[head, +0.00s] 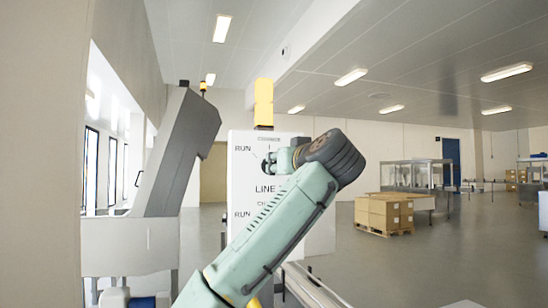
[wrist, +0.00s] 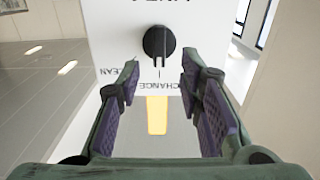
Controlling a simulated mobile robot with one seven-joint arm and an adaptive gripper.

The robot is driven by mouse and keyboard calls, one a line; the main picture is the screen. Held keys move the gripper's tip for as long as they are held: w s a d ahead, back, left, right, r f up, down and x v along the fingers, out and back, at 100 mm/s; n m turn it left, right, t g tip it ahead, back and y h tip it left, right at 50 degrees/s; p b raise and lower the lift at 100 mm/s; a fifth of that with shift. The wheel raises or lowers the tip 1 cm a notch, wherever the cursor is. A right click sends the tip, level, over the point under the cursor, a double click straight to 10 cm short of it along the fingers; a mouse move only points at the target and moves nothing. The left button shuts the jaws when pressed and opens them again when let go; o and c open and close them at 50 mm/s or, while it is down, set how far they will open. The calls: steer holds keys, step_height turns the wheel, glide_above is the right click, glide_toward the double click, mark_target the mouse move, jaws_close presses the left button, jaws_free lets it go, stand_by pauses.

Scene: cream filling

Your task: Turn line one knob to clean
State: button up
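The white control panel (head: 240,200) stands ahead, with RUN printed twice on its left side and part of LINE between. My gripper (head: 272,163) is at its upper part, and my arm hides the knobs there. In the wrist view, where the lettering is upside down, a round black knob (wrist: 156,41) sits on the panel (wrist: 115,30). The knob's pointer is toward the CHANGE label; the CLEAN label, partly cut off, is at the left. My gripper (wrist: 169,78) is open and empty, its fingers either side of the knob's line and apart from it.
A yellow block (head: 263,102) stands on top of the panel. A grey slanted machine (head: 178,150) is close on the left. Boxes on a pallet (head: 384,213) stand farther right, with a glass-sided enclosure (head: 410,176) behind. The floor at the right is largely free.

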mark_target(272, 163)
steer(key=p+x, duration=0.1)
steer(key=x, duration=0.3)
steer(key=shift+w+a+r+p, duration=0.15)
steer(key=shift+w+p, duration=0.1)
steer(key=shift+p, duration=0.15)
steer(key=shift+x, duration=0.75)
steer(key=shift+c, duration=0.3)
jaws_close()
